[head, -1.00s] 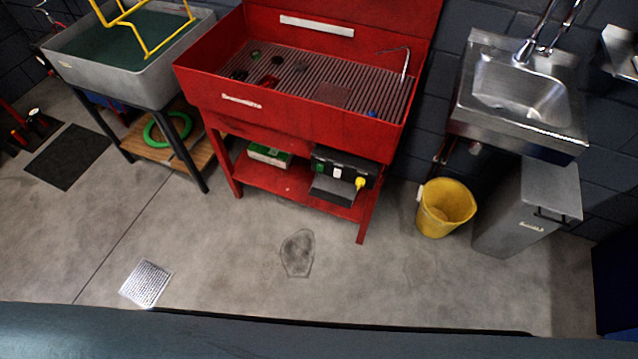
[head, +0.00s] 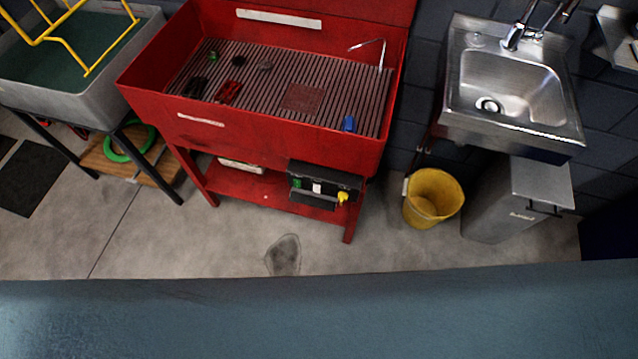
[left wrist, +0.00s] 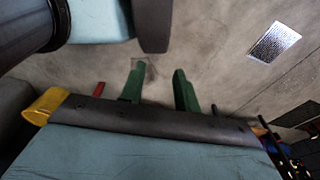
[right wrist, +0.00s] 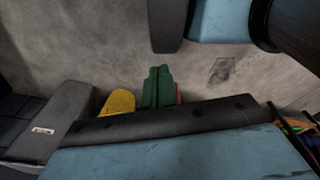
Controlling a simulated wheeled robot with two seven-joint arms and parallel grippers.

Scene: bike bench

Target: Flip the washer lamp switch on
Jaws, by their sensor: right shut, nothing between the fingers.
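The red parts washer (head: 285,150) stands in the middle of the head view, with a grated basin on legs. A dark control box (head: 325,183) hangs at its front right, under the basin. The box carries a green control (head: 296,183), a small white rocker-like piece (head: 317,188) and a yellow knob (head: 342,197); which is the lamp switch I cannot tell. My left gripper (left wrist: 158,68) is open and empty over the floor in the left wrist view. My right gripper (right wrist: 158,70) is shut and empty in the right wrist view. Neither gripper shows in the head view.
A yellow bucket (head: 432,197) and a grey bin (head: 515,200) stand right of the washer under a steel sink (head: 515,88). A grey tub (head: 85,85) stands at the left. Small parts lie on the washer grate. The concrete floor (head: 200,240) before the washer is clear.

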